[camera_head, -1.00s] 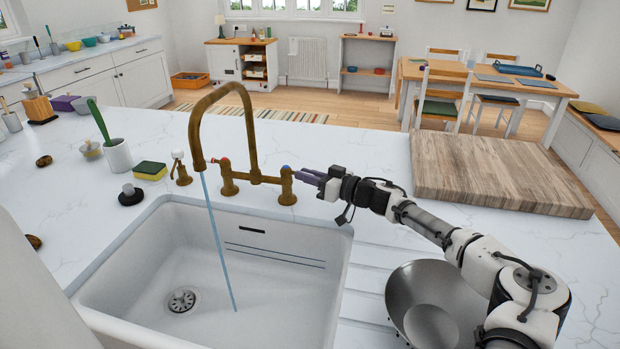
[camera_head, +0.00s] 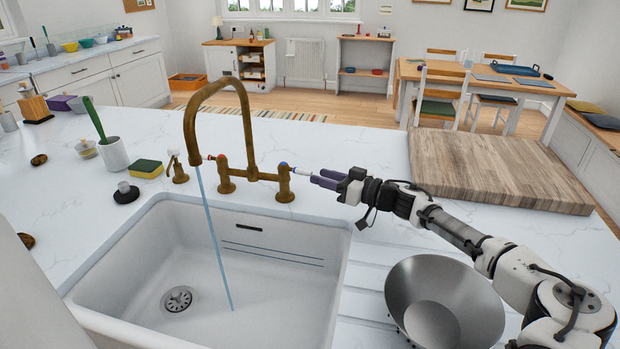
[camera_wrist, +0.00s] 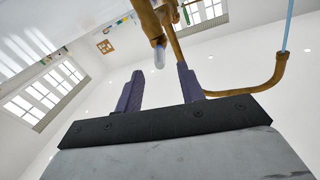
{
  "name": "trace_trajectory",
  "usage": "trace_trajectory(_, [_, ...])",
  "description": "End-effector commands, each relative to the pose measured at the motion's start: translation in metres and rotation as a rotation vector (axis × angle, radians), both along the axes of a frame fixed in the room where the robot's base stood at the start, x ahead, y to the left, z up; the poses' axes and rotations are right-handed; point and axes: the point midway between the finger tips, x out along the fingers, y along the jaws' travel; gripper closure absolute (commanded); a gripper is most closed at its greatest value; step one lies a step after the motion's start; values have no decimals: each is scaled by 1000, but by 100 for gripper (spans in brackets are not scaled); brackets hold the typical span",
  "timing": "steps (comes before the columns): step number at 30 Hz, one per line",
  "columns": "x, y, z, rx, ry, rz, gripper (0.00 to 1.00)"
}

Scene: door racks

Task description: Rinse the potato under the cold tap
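The brass tap (camera_head: 250,130) stands behind the white sink (camera_head: 190,240), and a thin stream of water (camera_head: 213,240) runs from its spout into the basin. Its right handle (camera_head: 284,185) has a blue mark and a pale lever (camera_head: 301,171) pointing right; the left handle (camera_head: 224,176) has a red mark. My gripper (camera_head: 318,179) is just right of the blue-marked handle. In the wrist view its purple fingers (camera_wrist: 160,78) are apart with nothing between them, and the lever tip (camera_wrist: 159,58) shows beyond. Two small brown lumps (camera_head: 39,160) (camera_head: 27,240) lie on the left counter; whether either is the potato I cannot tell.
A metal bowl (camera_head: 400,285) stands on the drainer right of the sink. A wooden board (camera_head: 490,170) lies behind my arm. A sponge (camera_head: 146,169), a white pot with a green-handled brush (camera_head: 114,155) and a dark-based stopper (camera_head: 126,193) stand left of the tap.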

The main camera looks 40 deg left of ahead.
Motion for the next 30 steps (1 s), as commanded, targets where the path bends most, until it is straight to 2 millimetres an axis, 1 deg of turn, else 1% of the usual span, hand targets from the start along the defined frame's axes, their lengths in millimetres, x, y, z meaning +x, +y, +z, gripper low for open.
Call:
trace_trajectory(1, [3, -14, -4, -1, -2, -5, 61])
trace_trajectory(6, [6, -50, -3, 0, -2, -3, 61])
trace_trajectory(9, [7, -64, -2, 0, -1, -2, 61])
trace_trajectory(12, [8, -74, -1, 0, 0, -1, 61])
trace_trajectory(17, [9, -80, 0, 0, 0, 0, 61])
trace_trajectory(24, [9, -80, 0, 0, 0, 0, 61])
trace_trajectory(26, [8, -79, 3, 5, -3, 3, 61])
trace_trajectory(29, [4, -71, 24, 41, -23, 26, 61])
trace_trajectory(30, [0, -66, 42, 71, -38, 45, 61])
